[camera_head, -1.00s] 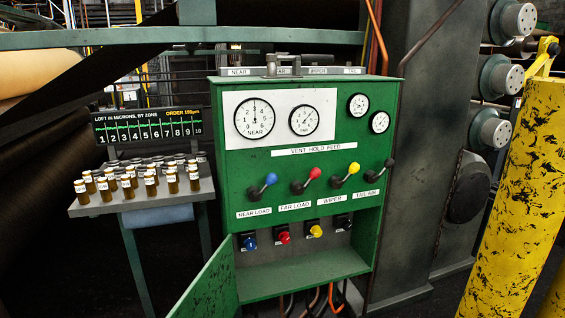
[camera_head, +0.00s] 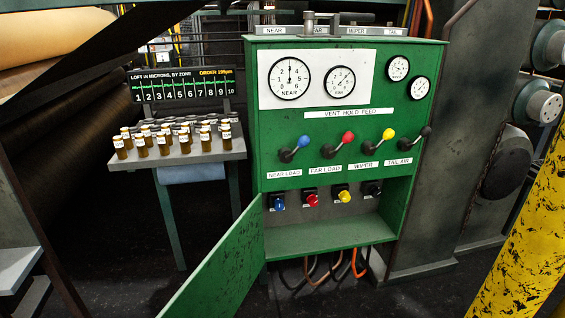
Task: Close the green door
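The green door (camera_head: 222,268) stands open at the lower left of the green control cabinet (camera_head: 268,155). It is hinged at the left edge of the cabinet's lower compartment and swings out toward me, its lower part cut off by the bottom of the picture. The open compartment shows a blue knob (camera_head: 278,201), a red knob (camera_head: 311,199), a yellow knob (camera_head: 343,195) and a dark knob (camera_head: 372,188). Neither of my grippers is in view.
A grey shelf (camera_head: 180,160) with several small brown bottles stands left of the cabinet. A yellow post (camera_head: 530,235) rises at the right. Hoses (camera_head: 325,268) hang below the cabinet. Dark floor is open in front of it. A grey step (camera_head: 15,268) shows at the left edge.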

